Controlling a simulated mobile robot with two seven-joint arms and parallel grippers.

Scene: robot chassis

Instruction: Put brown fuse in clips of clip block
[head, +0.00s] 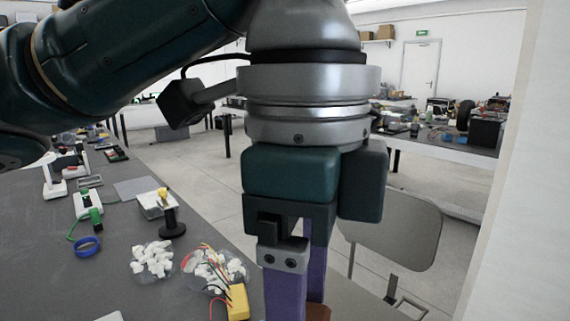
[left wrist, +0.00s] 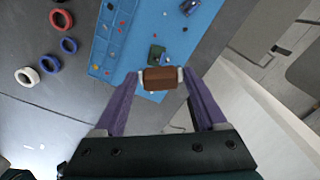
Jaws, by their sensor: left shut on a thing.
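The brown fuse (left wrist: 161,79) is held crosswise between the fingertips of my left gripper (left wrist: 160,78), with a pale end cap at each finger. In the head view the purple fingers of my left gripper (head: 298,295) run out of the bottom edge, and a sliver of the brown fuse (head: 318,312) shows there. Beyond the fuse in the left wrist view, a small dark green part (left wrist: 157,54) sits on a blue board; it may be the clip block, but its clips are too small to make out. My right gripper is in neither view.
The blue board (left wrist: 125,22) carries several small parts. Several red, blue and white rings (left wrist: 61,19) lie beside it. In the head view, dishes of white pieces (head: 152,262), a yellow device with wires (head: 238,302) and a blue ring (head: 88,247) are on the grey bench.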

